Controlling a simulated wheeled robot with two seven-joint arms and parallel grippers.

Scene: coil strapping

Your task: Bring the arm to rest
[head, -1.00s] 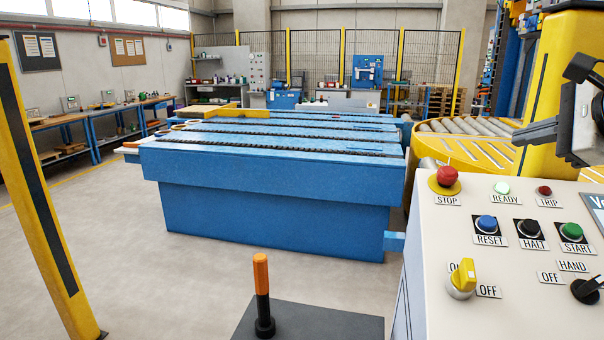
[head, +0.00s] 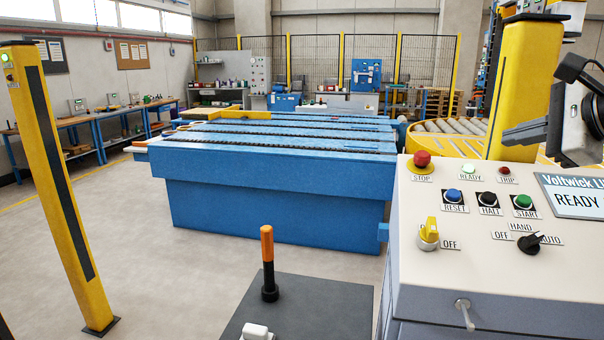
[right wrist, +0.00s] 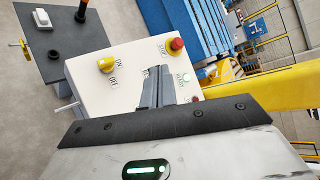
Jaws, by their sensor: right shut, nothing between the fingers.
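My right gripper (head: 506,136) shows at the right of the head view, its grey fingers pointing left above the control panel (head: 418,200). In the right wrist view its fingers (right wrist: 155,72) are together with nothing between them, in front of the panel (right wrist: 88,82). The panel carries a red STOP button (head: 422,159), a lit READY lamp (head: 468,168), a yellow switch (head: 429,235) and a black HAND/AUTO knob (head: 528,243). The screen (head: 577,196) reads READY. My left gripper is not in view.
A yellow post (head: 62,190) stands at the left, another (head: 525,90) behind the panel. A blue conveyor (head: 270,200) fills the middle. A dark stand (head: 325,310) holds an orange-topped handle (head: 267,250) and a white block (head: 256,331). Grey floor lies open at left.

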